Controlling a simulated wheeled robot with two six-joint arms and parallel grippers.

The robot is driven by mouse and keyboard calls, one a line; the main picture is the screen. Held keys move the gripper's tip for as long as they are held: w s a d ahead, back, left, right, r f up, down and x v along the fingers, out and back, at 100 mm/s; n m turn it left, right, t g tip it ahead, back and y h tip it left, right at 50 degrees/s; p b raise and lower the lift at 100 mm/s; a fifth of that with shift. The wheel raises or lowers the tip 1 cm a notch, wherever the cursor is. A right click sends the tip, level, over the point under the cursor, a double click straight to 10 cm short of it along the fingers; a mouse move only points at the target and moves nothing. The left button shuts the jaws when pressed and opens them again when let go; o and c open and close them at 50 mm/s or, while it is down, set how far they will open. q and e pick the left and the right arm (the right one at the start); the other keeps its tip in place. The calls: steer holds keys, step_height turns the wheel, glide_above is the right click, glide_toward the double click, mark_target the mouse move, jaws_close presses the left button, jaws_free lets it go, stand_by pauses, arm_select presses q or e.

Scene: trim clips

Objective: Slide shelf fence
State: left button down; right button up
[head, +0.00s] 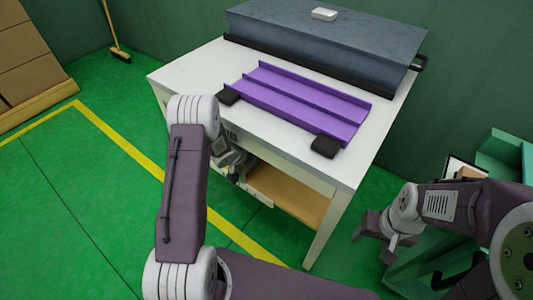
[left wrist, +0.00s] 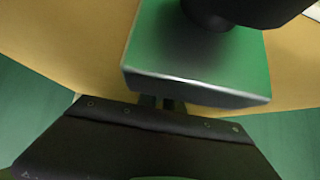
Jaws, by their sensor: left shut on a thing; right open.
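The white table (head: 205,65) has a tan lower shelf (head: 290,193) under its top. My left gripper (head: 240,177) reaches under the near left part of the tabletop, at the shelf's left end. In the left wrist view, a shiny block reflecting green (left wrist: 190,65), which looks like the shelf fence, lies over the tan shelf right before my gripper. My left gripper is shut on it; the contact is mostly hidden. A dark rounded part covers the block's far side. My right gripper (head: 372,246) is open and empty, right of the table and away from the shelf.
A purple channel (head: 300,98) lies on the tabletop with black blocks at its near side. A large grey box (head: 330,38) with a small white item stands behind it. Green bins are at the right.

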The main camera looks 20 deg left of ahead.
arm_select(q)
steer(key=shift+a, duration=0.15)
steer(key=c, duration=1.5)
jaws_free()
steer(key=p+v, duration=0.4)
steer(key=v, duration=0.4)
steer(key=shift+s+a+r, duration=0.1)
steer(key=shift+r, duration=0.15)
steer(key=shift+s+r, duration=0.1)
steer(key=shift+s, duration=0.15)
